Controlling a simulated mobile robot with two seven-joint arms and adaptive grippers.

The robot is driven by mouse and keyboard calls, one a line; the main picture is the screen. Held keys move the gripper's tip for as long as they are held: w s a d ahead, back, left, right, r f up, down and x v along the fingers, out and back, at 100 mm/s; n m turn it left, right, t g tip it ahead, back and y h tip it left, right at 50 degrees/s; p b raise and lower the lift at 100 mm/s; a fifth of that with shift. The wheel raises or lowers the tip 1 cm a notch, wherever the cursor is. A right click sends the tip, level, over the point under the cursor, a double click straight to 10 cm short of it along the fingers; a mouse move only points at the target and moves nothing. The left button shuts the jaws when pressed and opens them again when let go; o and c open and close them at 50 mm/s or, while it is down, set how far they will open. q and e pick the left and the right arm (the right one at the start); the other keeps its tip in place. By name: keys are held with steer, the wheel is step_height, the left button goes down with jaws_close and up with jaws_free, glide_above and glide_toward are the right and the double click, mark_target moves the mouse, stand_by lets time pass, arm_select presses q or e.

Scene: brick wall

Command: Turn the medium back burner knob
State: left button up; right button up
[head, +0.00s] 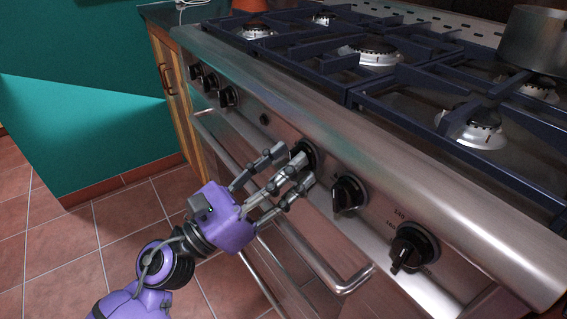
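The steel stove front carries a row of black knobs. My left gripper (295,167) is at the middle knob (308,148), the first one right of a small black button (264,119). Its grey fingers are extended and spread, with their tips in front of and beside that knob, partly covering it. I cannot tell whether they touch it. Another knob (348,194) is just right of the fingers, and one more (412,248) is farther right. Labels are too small to tell which knob is the medium back burner's. My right gripper is out of view.
An oven handle (345,283) sticks out below the knobs, close under my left gripper. Several knobs (228,96) sit at the panel's left end. Dark grates (350,85) cover the burners, and a pot (530,40) stands at the back right. The tiled floor (75,250) at left is clear.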

arm_select(q)
steer(key=v, duration=1.2)
steer(key=shift+c, duration=0.4)
